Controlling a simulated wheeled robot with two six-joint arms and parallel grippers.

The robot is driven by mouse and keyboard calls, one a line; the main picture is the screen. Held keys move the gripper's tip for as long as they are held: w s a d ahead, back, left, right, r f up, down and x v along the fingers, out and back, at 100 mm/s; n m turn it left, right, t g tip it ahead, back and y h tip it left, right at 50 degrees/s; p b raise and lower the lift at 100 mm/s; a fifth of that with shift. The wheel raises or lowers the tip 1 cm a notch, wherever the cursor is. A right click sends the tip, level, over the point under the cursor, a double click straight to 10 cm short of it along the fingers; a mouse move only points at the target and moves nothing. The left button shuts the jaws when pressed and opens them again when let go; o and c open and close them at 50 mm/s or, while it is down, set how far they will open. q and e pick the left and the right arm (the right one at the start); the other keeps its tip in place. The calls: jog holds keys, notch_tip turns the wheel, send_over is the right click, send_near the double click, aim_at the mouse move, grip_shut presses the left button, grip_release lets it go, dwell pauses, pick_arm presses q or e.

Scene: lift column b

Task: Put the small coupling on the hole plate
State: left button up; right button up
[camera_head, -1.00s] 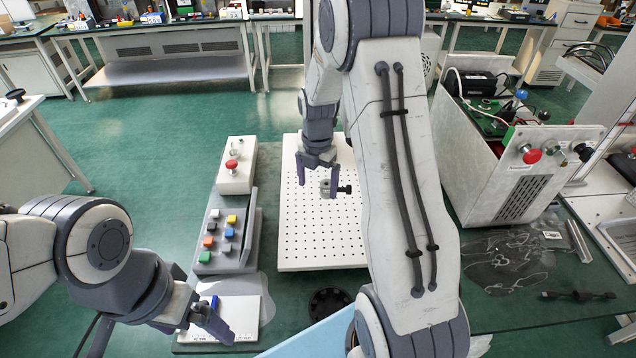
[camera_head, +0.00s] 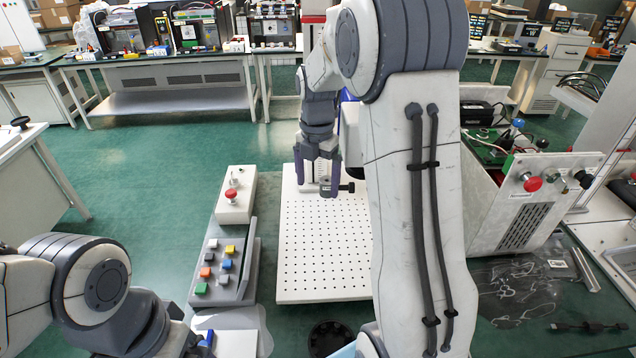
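The small coupling (camera_head: 325,188) is a grey metal piece with a black knob sticking out to its right. It sits between the finger ends of my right gripper (camera_head: 317,180), which appears shut on it. The right finger covers part of it. Both are over the far part of the white hole plate (camera_head: 325,255); I cannot tell the exact height above the plate. My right arm hides the plate's right side. The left arm shows at the lower left, with its gripper beyond the bottom edge.
Left of the plate stand a white box with a red button (camera_head: 236,196) and a grey panel with coloured keys (camera_head: 222,270). A dark round piece (camera_head: 328,338) lies in front of the plate. A large white case with a red knob (camera_head: 515,210) stands at right.

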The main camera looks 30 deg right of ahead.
grip_shut()
jog(key=shift+f, duration=0.15)
jog(key=m, duration=2.2)
send_over(295, 287)
jog(key=f, duration=1.9)
jog(key=shift+w+d, duration=0.25)
jog(key=shift+w, duration=0.05)
jog(key=shift+s+a+f+m, duration=0.15)
jog(key=shift+s+f+m, duration=0.05)
jog(key=shift+m, duration=0.35)
jog(key=shift+s+a+f+m, duration=0.1)
jog(key=shift+s+f+m, duration=0.1)
jog(key=shift+m, duration=0.35)
